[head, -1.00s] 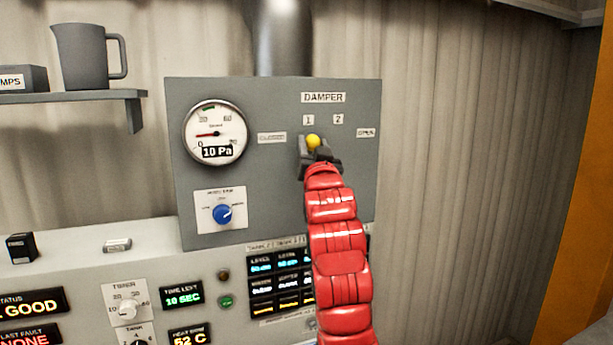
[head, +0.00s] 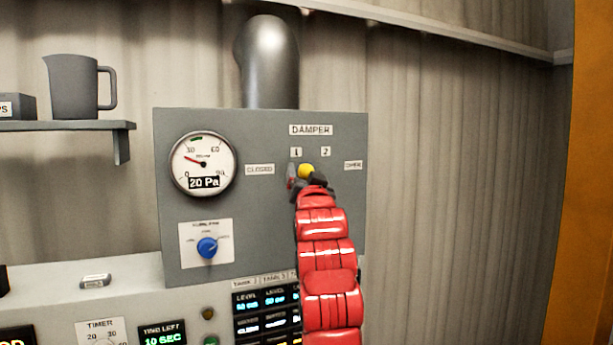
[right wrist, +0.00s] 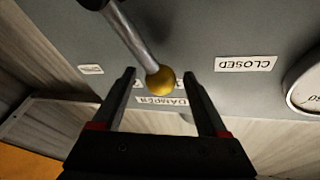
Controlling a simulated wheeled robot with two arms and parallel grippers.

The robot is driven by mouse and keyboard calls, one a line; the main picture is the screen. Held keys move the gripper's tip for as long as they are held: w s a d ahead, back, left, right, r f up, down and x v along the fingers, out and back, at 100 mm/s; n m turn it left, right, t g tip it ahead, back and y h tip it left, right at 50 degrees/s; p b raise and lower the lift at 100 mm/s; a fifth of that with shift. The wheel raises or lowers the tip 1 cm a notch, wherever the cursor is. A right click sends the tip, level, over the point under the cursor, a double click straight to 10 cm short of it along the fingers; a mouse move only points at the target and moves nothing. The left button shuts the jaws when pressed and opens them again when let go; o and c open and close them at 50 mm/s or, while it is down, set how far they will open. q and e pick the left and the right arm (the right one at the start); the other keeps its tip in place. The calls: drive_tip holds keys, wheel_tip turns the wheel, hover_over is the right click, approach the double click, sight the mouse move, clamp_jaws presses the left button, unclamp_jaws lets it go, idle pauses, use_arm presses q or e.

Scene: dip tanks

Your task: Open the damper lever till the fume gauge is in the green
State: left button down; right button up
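The damper lever's yellow knob (head: 306,171) stands below and between the labels 1 and 2, nearer CLOSED than OPEN. In the right wrist view the grey lever rod (right wrist: 133,36) ends in the yellow knob (right wrist: 161,81). My right gripper (head: 307,179) is at the knob. In the wrist view its fingers are apart, one on each side of the knob, with a visible gap to each. The fume gauge (head: 203,164) reads 20 Pa; its red needle is left of the green band at the top. My left gripper is not in view.
The grey panel (head: 347,220) also carries a blue knob (head: 207,247) below the gauge. A shelf (head: 60,126) with a grey jug (head: 75,88) is at the left. A console with displays (head: 265,311) lies below. The wall at the right is clear.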

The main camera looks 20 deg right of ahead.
drive_tip(key=shift+s, duration=0.1)
drive_tip(key=shift+s+a+f+b, duration=0.2)
drive_tip(key=shift+s+b, duration=0.1)
drive_tip(key=shift+s, duration=0.1)
drive_tip(key=b+v, duration=0.5)
drive_tip(key=v, duration=1.1)
drive_tip(key=shift+s, duration=0.2)
